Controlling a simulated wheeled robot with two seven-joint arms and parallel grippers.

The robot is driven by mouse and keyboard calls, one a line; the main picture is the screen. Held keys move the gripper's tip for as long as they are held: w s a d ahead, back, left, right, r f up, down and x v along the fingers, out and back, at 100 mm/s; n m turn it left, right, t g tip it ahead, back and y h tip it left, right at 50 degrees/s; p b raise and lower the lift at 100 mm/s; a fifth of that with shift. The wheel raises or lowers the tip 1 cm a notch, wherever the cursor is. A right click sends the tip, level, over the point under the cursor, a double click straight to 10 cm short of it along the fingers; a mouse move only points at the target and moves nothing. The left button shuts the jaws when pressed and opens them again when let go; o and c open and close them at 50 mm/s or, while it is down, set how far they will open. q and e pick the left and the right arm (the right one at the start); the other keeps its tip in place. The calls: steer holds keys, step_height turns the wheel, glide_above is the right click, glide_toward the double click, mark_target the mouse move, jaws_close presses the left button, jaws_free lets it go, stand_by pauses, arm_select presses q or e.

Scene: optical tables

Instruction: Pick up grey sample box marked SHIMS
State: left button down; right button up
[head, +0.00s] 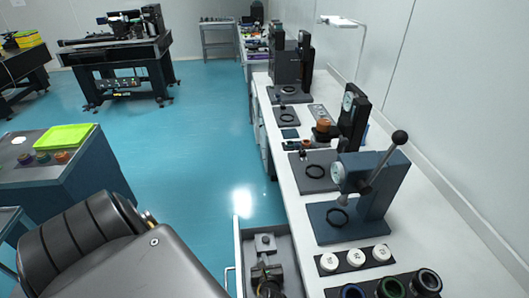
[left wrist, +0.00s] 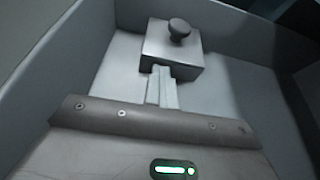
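A small grey box with a dark round knob on top sits in the open drawer. It shows in the head view (head: 264,242) and large in the left wrist view (left wrist: 172,46). No SHIMS marking is readable on it. My left gripper (head: 265,268) is in the drawer, on the near side of the box. In the left wrist view its pale fingers (left wrist: 162,80) are together at the middle of the gripper body, pointing at the box's near face. The box and knob are wider than the fingers and not between them. Whether the fingertips touch the box is unclear. My right gripper is out of view.
The open drawer (head: 238,254) has raised walls close around the gripper. The white bench (head: 295,210) above it holds a lever press (head: 375,190), white-lidded jars (head: 355,257) and dark-rimmed jars (head: 390,288).

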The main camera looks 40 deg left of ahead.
arm_select(q)
step_height(320, 180, up, 18)
steer(key=p, duration=0.5)
steer(key=shift+w+a+f+p, duration=0.15)
steer(key=shift+w+a+p, duration=0.05)
steer(key=shift+a+p, duration=0.1)
steer(key=shift+c, duration=2.2)
jaws_free()
